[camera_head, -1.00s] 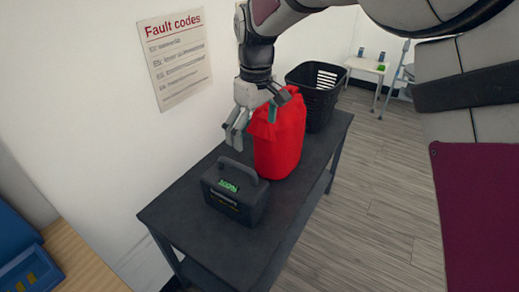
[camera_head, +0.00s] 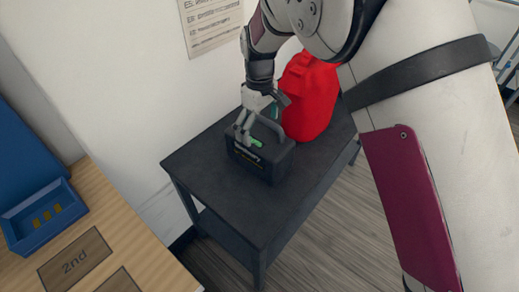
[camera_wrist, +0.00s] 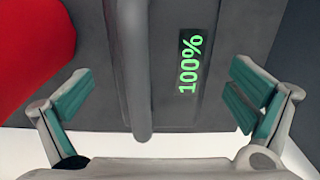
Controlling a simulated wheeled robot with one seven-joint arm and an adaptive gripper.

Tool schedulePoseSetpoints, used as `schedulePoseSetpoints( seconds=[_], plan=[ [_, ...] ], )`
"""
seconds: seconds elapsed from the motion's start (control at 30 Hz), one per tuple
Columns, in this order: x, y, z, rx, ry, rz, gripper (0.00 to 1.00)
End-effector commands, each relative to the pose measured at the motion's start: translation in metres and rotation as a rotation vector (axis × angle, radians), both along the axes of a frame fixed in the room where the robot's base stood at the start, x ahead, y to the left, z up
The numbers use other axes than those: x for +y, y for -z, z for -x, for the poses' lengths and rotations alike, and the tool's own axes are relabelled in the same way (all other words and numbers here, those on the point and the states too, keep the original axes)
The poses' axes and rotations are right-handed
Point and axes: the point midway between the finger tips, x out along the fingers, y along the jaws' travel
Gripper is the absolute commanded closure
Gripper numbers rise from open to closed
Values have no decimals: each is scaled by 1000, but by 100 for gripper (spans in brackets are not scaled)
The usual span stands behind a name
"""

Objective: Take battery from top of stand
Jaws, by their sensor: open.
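The battery (camera_head: 262,158) is a dark box with a top handle, upright on the dark stand (camera_head: 195,160). Its handle (camera_wrist: 135,60) and a green "100%" display (camera_wrist: 189,62) show in the wrist view. My gripper (camera_head: 248,135) is above the battery at its handle side, fingers pointing down. In the wrist view my gripper (camera_wrist: 160,100) is open, with one teal-padded finger on each side of the handle and display. No contact with the handle is visible. Part of the battery's top is hidden by my gripper in the head view.
A wall with a sign (camera_head: 212,22) is close on the left. A wooden table (camera_head: 130,245) with a blue tray (camera_head: 45,215) is at lower left.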

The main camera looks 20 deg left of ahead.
Motion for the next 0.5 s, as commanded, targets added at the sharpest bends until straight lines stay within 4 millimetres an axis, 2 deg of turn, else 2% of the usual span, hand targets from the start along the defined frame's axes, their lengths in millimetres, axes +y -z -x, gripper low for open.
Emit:
schedulePoseSetpoints(
  seconds=[0.33, 0.5],
  plan=[
    [0, 44, 2, 2, -1, 3, 0],
    [0, 52, 1, 1, 0, 1, 0]
  ],
)
